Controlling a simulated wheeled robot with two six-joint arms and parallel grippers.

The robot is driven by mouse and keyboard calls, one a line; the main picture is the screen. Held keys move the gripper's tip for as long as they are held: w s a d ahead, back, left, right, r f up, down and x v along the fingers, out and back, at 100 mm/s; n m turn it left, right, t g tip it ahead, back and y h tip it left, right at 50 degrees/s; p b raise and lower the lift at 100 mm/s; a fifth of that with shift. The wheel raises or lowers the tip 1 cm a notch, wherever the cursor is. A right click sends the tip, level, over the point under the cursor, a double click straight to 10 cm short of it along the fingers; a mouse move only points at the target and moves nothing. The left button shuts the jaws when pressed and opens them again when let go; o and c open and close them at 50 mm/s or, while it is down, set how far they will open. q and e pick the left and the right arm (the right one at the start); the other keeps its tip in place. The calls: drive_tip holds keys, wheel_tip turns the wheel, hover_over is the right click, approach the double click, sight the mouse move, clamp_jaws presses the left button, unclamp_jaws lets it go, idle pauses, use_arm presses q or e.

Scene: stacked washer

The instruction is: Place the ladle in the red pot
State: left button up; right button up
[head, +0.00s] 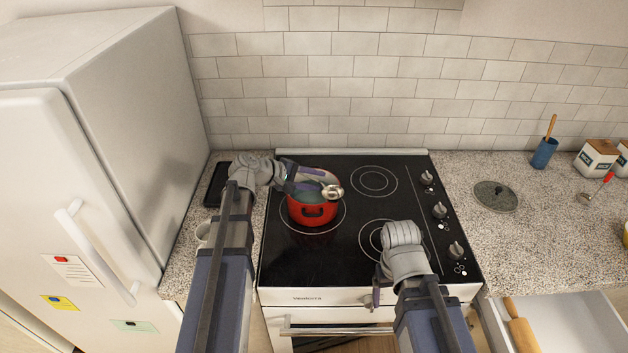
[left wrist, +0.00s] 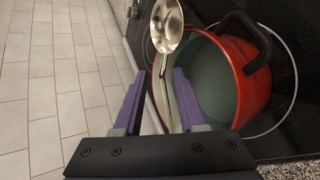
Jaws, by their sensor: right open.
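A fridge (head: 120,150) stands at the left. On the right counter are a pot lid (head: 496,196), a blue utensil cup (head: 543,153), white canisters (head: 596,158) and a red-handled utensil (head: 608,178). A drawer (head: 575,325) is open at lower right. The right burners are clear.

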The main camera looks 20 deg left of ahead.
use_arm(q)
drive_tip(key=r+p+v, duration=0.1)
drive_tip(key=p+v, duration=0.6)
drive_tip(key=v, duration=0.6)
drive_tip(key=d+f+m+g, duration=0.1)
drive_tip(key=d, duration=0.1)
drive_tip(key=s+d+f+m+g, duration=0.1)
drive_tip(key=d, duration=0.2)
drive_tip(key=d+f+m, duration=0.1)
drive_tip(key=d, duration=0.2)
drive_tip(key=shift+s+f+g+y, duration=0.25)
drive_tip(key=shift+s+g+y, duration=0.05)
drive_tip(key=shift+s+g, duration=0.1)
drive_tip(key=s+d+f+m+g+y, duration=0.2)
drive_tip(key=s+d+f+m+y, duration=0.1)
drive_tip(key=s+d+m, duration=0.3)
drive_tip(key=s+d+f+m+g+y, duration=0.3)
drive_tip(key=s+d+m+y, duration=0.3)
drive_tip(key=s+d, duration=0.2)
drive_tip(key=shift+s+d+f, duration=0.15)
drive_tip(key=shift+s+f, duration=0.3)
drive_tip(key=shift+f, duration=0.15)
